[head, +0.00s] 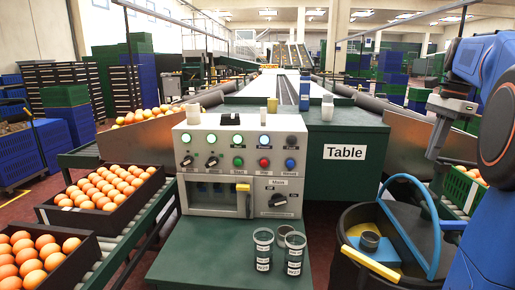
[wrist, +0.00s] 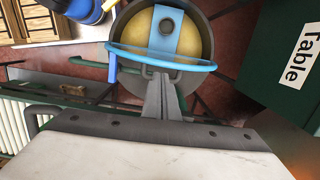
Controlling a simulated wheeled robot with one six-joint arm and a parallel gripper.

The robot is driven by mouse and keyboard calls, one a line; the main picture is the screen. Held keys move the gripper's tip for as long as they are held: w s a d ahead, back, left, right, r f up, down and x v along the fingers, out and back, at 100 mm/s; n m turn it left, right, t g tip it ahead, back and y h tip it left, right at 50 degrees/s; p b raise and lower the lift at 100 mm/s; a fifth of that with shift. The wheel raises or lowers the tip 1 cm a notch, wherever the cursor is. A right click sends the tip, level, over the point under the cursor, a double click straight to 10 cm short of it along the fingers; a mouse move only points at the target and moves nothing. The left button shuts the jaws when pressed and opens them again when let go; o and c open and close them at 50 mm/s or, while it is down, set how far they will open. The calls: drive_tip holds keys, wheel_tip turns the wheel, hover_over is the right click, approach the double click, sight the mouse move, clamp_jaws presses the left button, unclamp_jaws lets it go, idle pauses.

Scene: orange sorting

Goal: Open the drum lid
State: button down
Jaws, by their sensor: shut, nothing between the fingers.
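The drum (head: 395,275) is a dark round tub at the lower right of the head view. A blue hoop (head: 402,178) arches over it, and a blue strip with a grey round piece lies across its top. In the wrist view the drum (wrist: 206,78) is at the top centre, with a tan round surface inside its rim. I cannot tell whether that surface is the lid. My gripper (head: 431,156) is shut and empty, above the drum's right side. In the wrist view my gripper (wrist: 160,76) overlaps the hoop's near edge; touching is not clear.
A control panel (head: 240,150) with buttons stands left of the drum on a green table, with dark cups (head: 263,250) in front. A green cabinet (head: 325,172) marked Table is behind. Trays of oranges (head: 105,187) lie at left. A green crate (head: 461,190) is at right.

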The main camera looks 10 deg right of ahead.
drive_tip(key=s+a+f+n+t+h, duration=0.1)
drive_tip(key=s+a+f+n, duration=0.3)
drive_tip(key=a, duration=0.5)
drive_tip(key=s+a+f+n+t, duration=0.15)
drive_tip(key=a+f+n, duration=0.3)
drive_tip(key=a, duration=0.45)
drive_tip(key=s+a+f+n+t, duration=0.1)
drive_tip(key=s+a+f+n, duration=1)
drive_tip(key=s+f, duration=0.2)
wheel_tip(320, 180, down, 2)
drive_tip(key=shift+a+t, duration=0.35)
drive_tip(key=shift+a, duration=0.05)
drive_tip(key=c, duration=1.8)
unclamp_jaws()
drive_tip(key=shift+s+a+f+n, duration=0.1)
drive_tip(key=shift+s+f+n, duration=0.15)
drive_tip(key=shift+f+n, duration=0.1)
drive_tip(key=shift+o, duration=0.2)
wheel_tip(320, 180, up, 30)
drive_tip(key=m+g, duration=0.3)
drive_tip(key=g, duration=0.2)
hover_over(428, 189)
wheel_tip(428, 189, down, 17)
drive_tip(key=shift+f, duration=0.1)
clamp_jaws()
